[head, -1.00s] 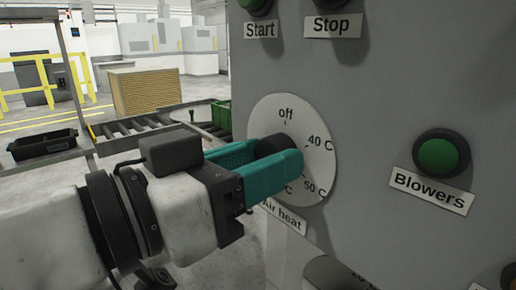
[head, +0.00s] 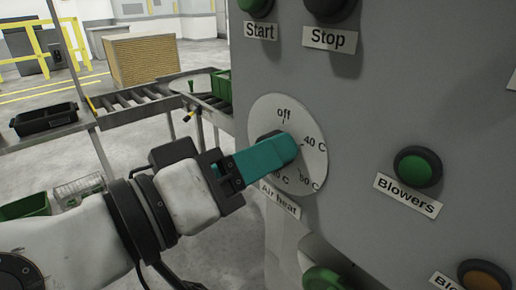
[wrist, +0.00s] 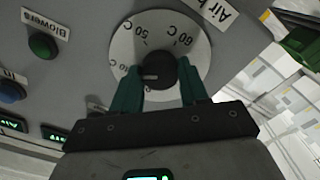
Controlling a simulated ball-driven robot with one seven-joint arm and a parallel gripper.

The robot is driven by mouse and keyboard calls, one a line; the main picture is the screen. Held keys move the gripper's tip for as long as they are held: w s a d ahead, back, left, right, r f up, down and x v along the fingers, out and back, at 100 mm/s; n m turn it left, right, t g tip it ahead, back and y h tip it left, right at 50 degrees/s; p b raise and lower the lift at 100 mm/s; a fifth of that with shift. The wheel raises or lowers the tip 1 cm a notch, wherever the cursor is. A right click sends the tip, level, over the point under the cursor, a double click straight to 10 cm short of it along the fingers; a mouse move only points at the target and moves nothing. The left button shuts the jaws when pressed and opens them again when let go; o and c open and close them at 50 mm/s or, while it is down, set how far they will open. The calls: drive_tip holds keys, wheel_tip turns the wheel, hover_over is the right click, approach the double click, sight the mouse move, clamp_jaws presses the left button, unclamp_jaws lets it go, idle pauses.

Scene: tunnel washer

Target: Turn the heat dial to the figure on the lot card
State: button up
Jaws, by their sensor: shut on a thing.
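The heat dial has a round white plate (head: 313,130) marked off, 40 C, 50 C and a partly hidden figure, with an "Air heat" label (head: 280,199) below it. Its dark knob (wrist: 160,71) shows in the wrist view, where the plate reads 60 C at upper right. A pale mark on the knob points left, roughly toward the 40 C side. My gripper (head: 284,148) is shut on the knob, with a teal finger (wrist: 128,93) on one side and another (wrist: 193,89) on the other. I cannot make out a lot card.
The grey panel also carries a green Start button (head: 255,6), a dark Stop button (head: 330,8), a green Blowers button (head: 417,168) and an amber button (head: 482,274).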

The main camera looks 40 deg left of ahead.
idle(0.4)
drive_tip(key=o, duration=1.1)
drive_tip(key=shift+c, duration=0.2)
drive_tip(key=s+a+b, duration=0.1)
drive_tip(key=s+b, duration=0.1)
drive_tip(key=s, duration=0.8)
drive_tip(key=shift+s+b, duration=0.35)
drive_tip(key=shift+s, duration=0.05)
